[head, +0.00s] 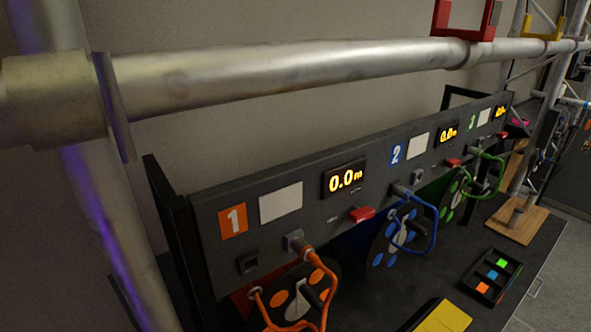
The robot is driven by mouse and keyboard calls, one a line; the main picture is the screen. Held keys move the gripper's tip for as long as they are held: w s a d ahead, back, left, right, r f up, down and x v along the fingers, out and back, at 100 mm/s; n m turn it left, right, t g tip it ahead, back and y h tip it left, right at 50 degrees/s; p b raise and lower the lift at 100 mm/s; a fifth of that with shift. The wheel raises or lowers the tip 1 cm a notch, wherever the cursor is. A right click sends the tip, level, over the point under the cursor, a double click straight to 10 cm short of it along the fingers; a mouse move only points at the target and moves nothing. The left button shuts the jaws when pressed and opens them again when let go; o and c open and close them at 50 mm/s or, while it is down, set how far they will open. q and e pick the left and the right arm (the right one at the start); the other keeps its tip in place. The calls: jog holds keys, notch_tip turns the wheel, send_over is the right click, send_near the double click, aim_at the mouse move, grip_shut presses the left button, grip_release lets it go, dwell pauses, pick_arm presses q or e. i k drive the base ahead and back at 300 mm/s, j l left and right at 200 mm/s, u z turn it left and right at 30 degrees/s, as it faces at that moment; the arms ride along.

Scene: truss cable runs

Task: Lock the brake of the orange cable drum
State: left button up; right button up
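The orange cable drum (277,319) is at the lower middle of the head view, cut by the bottom edge. It has a dark disc with orange and white patches. An orange cable (327,275) loops from a grey socket (294,241) on the panel over the drum. A red tab (361,214), possibly the brake, sticks out of the panel below the 0.0 m display (344,181). Its small label is unreadable, so I cannot tell its setting. The orange plate marked 1 (233,221) is on the panel at left. Neither of my grippers is in view.
A blue drum (385,245) and a green drum (453,200) stand farther along the panel, with similar red tabs. A thick silver truss tube (290,75) crosses above. A black tray (492,276) with coloured pieces and a yellow block (443,318) lie on the dark table.

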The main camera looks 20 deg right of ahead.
aim_at(358, 215)
jog(key=i+l+z, duration=0.1)
jog(key=z, duration=0.9)
jog(key=i+l+u, duration=0.15)
jog(key=u, duration=0.25)
jog(key=l+u, duration=0.4)
jog(key=i, duration=0.05)
